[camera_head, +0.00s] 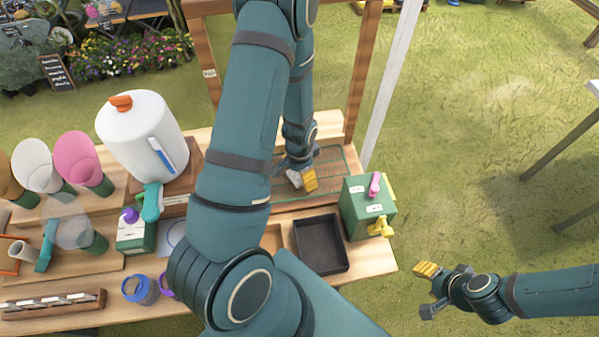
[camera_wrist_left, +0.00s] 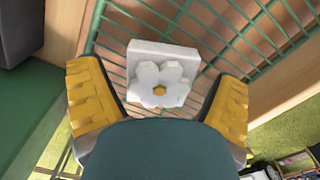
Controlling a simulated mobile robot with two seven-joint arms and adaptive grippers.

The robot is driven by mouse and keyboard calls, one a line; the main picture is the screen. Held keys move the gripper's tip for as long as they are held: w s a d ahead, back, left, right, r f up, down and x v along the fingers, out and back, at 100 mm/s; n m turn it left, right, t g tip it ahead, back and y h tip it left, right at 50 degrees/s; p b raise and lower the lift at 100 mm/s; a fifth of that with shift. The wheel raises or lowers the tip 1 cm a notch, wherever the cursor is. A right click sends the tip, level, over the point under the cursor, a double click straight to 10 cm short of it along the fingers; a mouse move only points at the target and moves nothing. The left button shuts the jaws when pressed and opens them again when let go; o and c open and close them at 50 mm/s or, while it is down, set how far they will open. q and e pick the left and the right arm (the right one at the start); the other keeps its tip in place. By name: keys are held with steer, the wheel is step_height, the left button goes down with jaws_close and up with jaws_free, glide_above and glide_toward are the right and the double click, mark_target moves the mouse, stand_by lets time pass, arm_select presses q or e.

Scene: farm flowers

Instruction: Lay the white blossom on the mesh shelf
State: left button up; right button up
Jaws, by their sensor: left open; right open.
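The white blossom (camera_wrist_left: 150,76), with a yellow centre on a square white block, lies on the green wire mesh shelf (camera_wrist_left: 112,40) in the left wrist view. The mesh shelf also shows in the head view (camera_head: 336,168), at the back of the wooden bench. My left gripper (camera_head: 302,181) is low over the shelf. Its yellow fingers (camera_wrist_left: 160,98) are spread on either side of the blossom, with a visible gap on each side. My own wrist part covers the lower middle of that view. My right gripper (camera_head: 430,280) is open and empty, off the bench's right side.
A green box (camera_head: 356,210) with pink and yellow knobs stands right of the shelf. A black tray (camera_head: 320,244) lies in front. A white dispenser (camera_head: 140,130) and several cones stand left. A wooden post (camera_head: 366,70) rises behind the shelf.

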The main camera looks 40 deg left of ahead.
arm_select(q)
step_height(320, 180, up, 12)
steer(key=p, duration=0.1)
steer(key=shift+p, duration=0.3)
steer(key=shift+r, duration=0.1)
stand_by(0.5)
